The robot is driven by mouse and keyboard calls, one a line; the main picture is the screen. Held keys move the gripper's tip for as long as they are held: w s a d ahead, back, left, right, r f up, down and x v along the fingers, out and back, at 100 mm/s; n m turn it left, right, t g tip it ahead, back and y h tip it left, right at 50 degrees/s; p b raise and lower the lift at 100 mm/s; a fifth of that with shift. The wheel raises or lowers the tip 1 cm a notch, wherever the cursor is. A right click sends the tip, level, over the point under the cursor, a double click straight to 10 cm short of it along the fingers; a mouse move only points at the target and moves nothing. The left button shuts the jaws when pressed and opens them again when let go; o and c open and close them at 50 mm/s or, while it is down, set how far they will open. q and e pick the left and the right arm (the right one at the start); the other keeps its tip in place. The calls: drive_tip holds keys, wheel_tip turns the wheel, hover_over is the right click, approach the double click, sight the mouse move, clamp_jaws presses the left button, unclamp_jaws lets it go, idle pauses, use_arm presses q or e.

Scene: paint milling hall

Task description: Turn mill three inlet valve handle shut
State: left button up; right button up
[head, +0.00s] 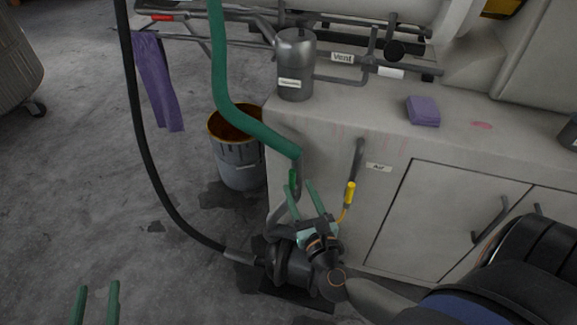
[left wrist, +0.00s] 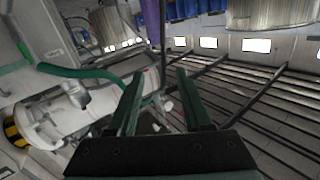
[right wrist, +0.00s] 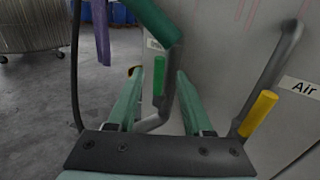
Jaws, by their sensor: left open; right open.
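A lever handle with a green sleeve (head: 292,183) stands upright at the end of the thick green hose, on the cabinet's left front corner. It also shows in the right wrist view (right wrist: 158,76), lined up between my right fingers. A label behind it is mostly hidden, so I cannot read it. My right gripper (head: 300,187) is open, with its fingertips close to the green sleeve; I cannot tell if they touch. My left gripper (head: 98,290) is open and empty, low at the left over the floor, and its fingers show in the left wrist view (left wrist: 159,75).
A yellow-sleeved lever (head: 350,193) by the "Air" label (head: 378,168) stands just right of my right gripper. A pump (head: 290,265) sits below, with a black hose (head: 160,190) to its left. A grey bucket (head: 238,160) stands behind.

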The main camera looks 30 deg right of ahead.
sight(293, 177)
drive_tip(key=x, duration=0.7)
drive_tip(key=shift+w, duration=0.3)
use_arm(q)
drive_tip(key=shift+w+r+t+h, duration=0.1)
drive_tip(key=shift+r+t+h, duration=0.25)
drive_tip(key=shift+r, duration=0.6)
use_arm(e)
drive_tip(key=shift+w+d, duration=0.25)
drive_tip(key=shift+w, duration=0.45)
clamp_jaws()
